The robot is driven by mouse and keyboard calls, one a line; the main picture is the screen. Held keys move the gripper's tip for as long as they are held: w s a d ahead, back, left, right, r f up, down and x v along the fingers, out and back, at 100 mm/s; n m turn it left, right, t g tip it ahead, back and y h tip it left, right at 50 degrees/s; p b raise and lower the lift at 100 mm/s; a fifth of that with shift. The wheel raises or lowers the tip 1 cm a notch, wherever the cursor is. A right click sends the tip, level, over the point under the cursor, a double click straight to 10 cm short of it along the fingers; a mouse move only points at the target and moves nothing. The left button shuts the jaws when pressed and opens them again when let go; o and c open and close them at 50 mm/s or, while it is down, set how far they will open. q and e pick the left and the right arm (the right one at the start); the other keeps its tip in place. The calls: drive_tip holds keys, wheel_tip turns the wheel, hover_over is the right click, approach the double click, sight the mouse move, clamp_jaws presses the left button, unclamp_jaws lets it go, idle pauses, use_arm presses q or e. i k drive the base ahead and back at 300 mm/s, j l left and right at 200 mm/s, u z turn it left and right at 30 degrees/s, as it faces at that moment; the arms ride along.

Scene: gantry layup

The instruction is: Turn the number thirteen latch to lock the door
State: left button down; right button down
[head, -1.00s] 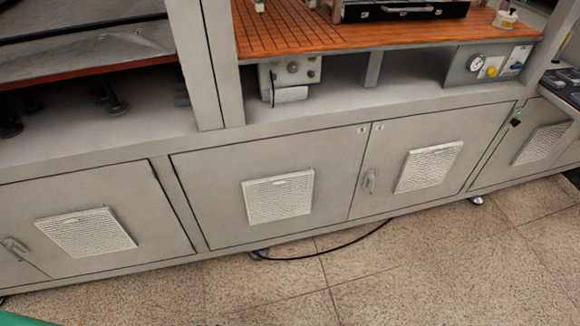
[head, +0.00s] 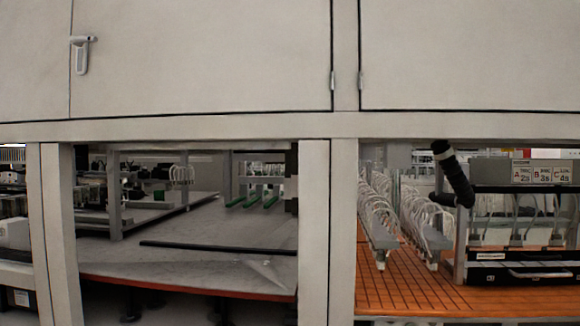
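In the head view, a light latch (head: 81,56) sits on the upper cabinet door at the upper left, beside the vertical seam between two doors. Its handle hangs downward. No number is readable on it, so I cannot tell whether it is number thirteen. The upper door (head: 205,55) to its right looks flush with the frame. Another upper door (head: 470,52) is at the right, with its hinge side near the post. Neither of my grippers is in view.
Below the doors are open bays: a grey table (head: 200,250) with dark equipment at left, and an orange slotted bed (head: 400,285) with hoses and a black labelled unit (head: 520,272) at right. A vertical post (head: 314,230) divides them.

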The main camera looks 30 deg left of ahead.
sight(77, 41)
drive_tip(key=u, duration=2.05)
